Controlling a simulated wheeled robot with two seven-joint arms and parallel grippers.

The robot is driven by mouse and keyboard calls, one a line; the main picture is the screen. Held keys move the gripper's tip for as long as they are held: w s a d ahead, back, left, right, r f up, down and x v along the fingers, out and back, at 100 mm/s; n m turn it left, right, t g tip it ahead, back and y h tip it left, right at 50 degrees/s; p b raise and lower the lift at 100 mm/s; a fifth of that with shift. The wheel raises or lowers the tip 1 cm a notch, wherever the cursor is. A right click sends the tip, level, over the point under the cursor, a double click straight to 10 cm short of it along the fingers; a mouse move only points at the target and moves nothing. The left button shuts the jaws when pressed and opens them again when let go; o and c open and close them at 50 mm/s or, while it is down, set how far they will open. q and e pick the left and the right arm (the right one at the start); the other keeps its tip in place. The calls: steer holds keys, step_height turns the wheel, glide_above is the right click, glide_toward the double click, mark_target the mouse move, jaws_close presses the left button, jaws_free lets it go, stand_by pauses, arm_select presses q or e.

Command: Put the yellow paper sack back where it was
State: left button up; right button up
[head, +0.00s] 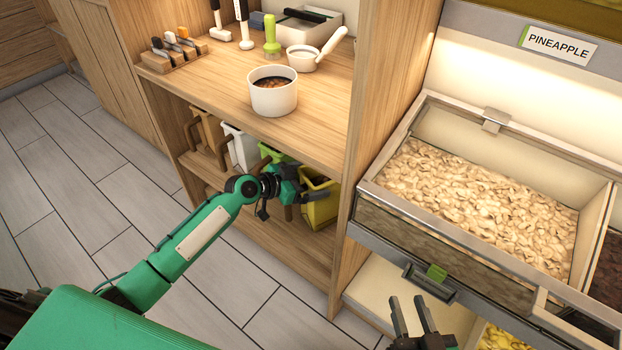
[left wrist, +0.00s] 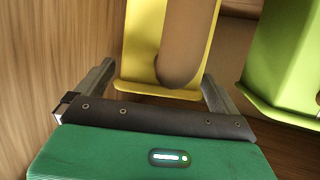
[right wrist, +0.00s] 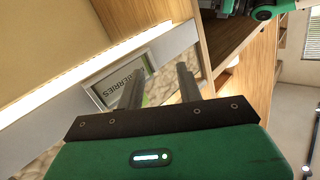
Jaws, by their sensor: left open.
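The yellow paper sack (head: 321,211) stands on the lower shelf at the right end of a row, against the wooden side panel. In the left wrist view the yellow sack (left wrist: 140,45) shows between my open fingers, with a brown strip down its front. My left gripper (head: 312,197) reaches into the shelf in front of the sack and partly hides it. Its fingers lie on either side of the sack's near edge; I cannot tell whether they touch it. My right gripper (head: 414,316) is open and empty below the bin drawer, and also shows in the right wrist view (right wrist: 160,85).
A green sack (head: 270,153), a white sack (head: 240,147) and a tan one (head: 206,128) stand to the left on the same shelf. A white tub (head: 273,92) stands on the counter above. A bin of pale flakes (head: 480,200) is at the right.

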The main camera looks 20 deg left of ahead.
arm_select(q)
steer(key=v, duration=0.5)
steer(key=shift+a, duration=0.1)
steer(key=v, duration=0.5)
steer(key=s+d+f+n, duration=0.1)
steer(key=s+d+f, duration=0.2)
steer(key=s+d, duration=0.35)
steer(key=s+d+f+n, duration=0.1)
steer(key=s+d+f, duration=0.2)
steer(key=s+d, duration=0.4)
steer(key=s+d+r+n+t+y, duration=0.1)
steer(key=s+d+r+n, duration=0.1)
steer(key=s, duration=0.3)
steer(key=s+d+r+n+t+y, duration=0.1)
steer(key=s+d+r+t+y, duration=0.1)
steer(key=s, duration=0.4)
steer(key=shift+d+r+n, duration=0.35)
steer(key=shift+r+n, duration=0.05)
steer(key=shift+r, duration=0.1)
arm_select(e)
steer(key=s+f, duration=0.1)
steer(key=f+g, duration=0.1)
steer(key=shift+s+a+f+g, duration=0.3)
steer(key=shift+s+a+f, duration=0.05)
steer(key=shift+s, duration=0.05)
